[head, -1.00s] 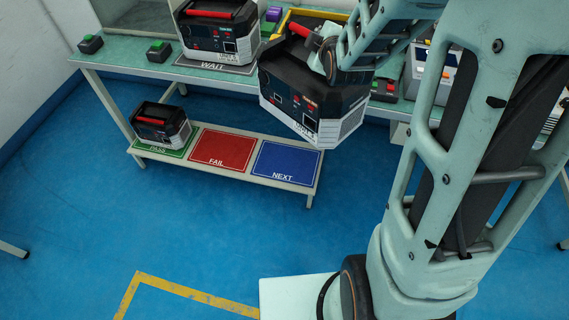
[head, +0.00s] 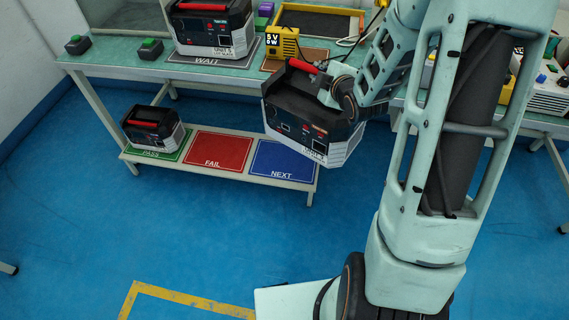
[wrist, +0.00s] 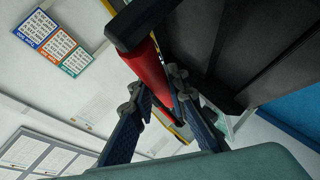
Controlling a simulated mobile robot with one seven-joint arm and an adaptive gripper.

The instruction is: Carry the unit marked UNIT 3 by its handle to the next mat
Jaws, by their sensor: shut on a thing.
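The held unit (head: 308,112) is a black and white box with a red handle (head: 302,66); its front label is small, but seems to read UNIT 3. My gripper (head: 322,76) is shut on the handle, and the unit hangs in the air, slightly tilted. In the wrist view my gripper's blue fingers (wrist: 160,88) straddle the red handle (wrist: 146,66). The blue mat marked NEXT (head: 283,158) is bare, at the right end of the low bench. The unit is above and to the right of it in the head view, overlapping its upper right corner.
A red FAIL mat (head: 218,150) is bare. A smaller unit (head: 153,127) stands on the green PASS mat (head: 170,154). Another unit (head: 212,28) stands on the grey WAIT mat (head: 208,62) on the table. A yellow 5V 6W box (head: 282,42) stands beside it.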

